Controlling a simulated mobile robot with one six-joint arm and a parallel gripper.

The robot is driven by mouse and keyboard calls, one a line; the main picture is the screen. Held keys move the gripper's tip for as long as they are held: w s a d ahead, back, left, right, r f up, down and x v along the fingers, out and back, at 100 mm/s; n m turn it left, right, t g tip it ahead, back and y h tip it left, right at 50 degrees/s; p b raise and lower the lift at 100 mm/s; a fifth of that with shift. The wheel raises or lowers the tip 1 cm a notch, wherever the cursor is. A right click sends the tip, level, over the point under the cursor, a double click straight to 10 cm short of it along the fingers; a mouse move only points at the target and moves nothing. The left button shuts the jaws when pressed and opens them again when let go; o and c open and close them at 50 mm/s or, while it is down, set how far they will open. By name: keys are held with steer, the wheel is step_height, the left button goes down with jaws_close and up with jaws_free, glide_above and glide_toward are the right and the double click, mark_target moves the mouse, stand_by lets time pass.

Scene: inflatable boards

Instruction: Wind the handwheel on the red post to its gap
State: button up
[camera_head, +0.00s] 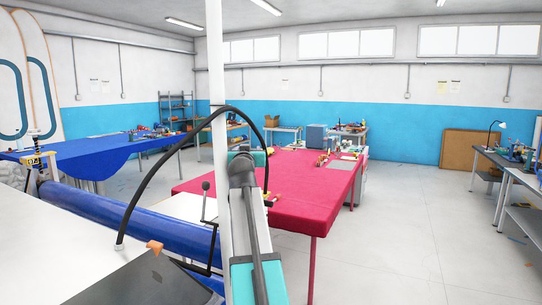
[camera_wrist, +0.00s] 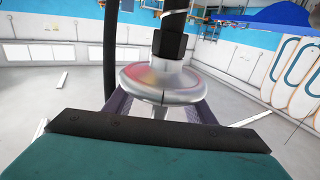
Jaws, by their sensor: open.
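In the wrist view a polished round metal wheel (camera_wrist: 157,81) with a reddish tint on its face, which looks like the handwheel, sits on a black stem (camera_wrist: 171,38). The picture there is upside down. My gripper (camera_wrist: 157,98) has its teal palm and dark bar close in front of the wheel, with a dark finger on either side of it. The jaws are open around the wheel; I cannot tell whether they touch it. The red post and the gap mark cannot be made out. In the head view I cannot make out the wheel or my gripper.
A red-covered table (camera_head: 285,185) with small items stands in the middle, and a blue-covered table (camera_head: 95,153) at the left. A crank handle (camera_head: 207,205) stands near the blue roll (camera_head: 130,220). Open floor (camera_head: 400,230) lies to the right, before a grey workbench (camera_head: 510,170).

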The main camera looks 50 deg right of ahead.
steer(key=shift+w+a+n+t+y, duration=0.15)
steer(key=shift+n+t+y, duration=0.45)
steer(key=shift+t+y, duration=0.1)
steer(key=shift+w+a+n+t+y, duration=0.1)
steer(key=shift+n+t+y, duration=0.5)
steer(key=shift+y, duration=0.1)
steer(key=shift+w+a+f+n+t+y+b, duration=0.1)
steer(key=shift+w+a+n+t+y+b, duration=0.1)
steer(key=shift+n+t+y+b, duration=0.6)
steer(key=shift+w+a+n+t+y+b, duration=0.15)
steer(key=shift+n+t+y+b, duration=0.15)
steer(key=shift+n+y+b, duration=0.5)
steer(key=shift+a+n+t+y+b, duration=0.2)
steer(key=shift+n+t+y+b, duration=0.25)
steer(key=shift+y, duration=0.65)
